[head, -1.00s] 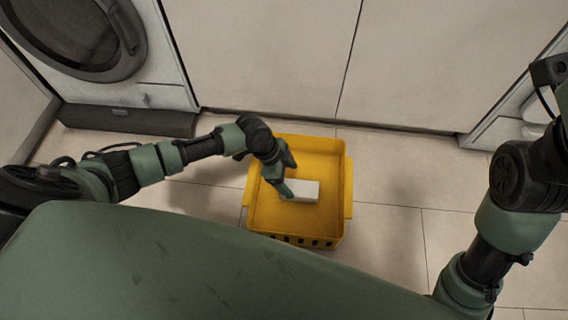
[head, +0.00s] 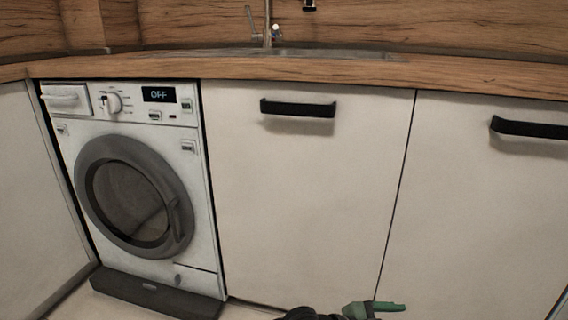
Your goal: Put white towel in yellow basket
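The yellow basket and the white towel are both out of view now. My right gripper is not in view.
A white washing machine (head: 198,215) with its round door closed and display reading OFF stands at the left. White cabinet doors (head: 300,190) with black handles are beside it. A wooden counter (head: 230,68) with sink and tap runs above.

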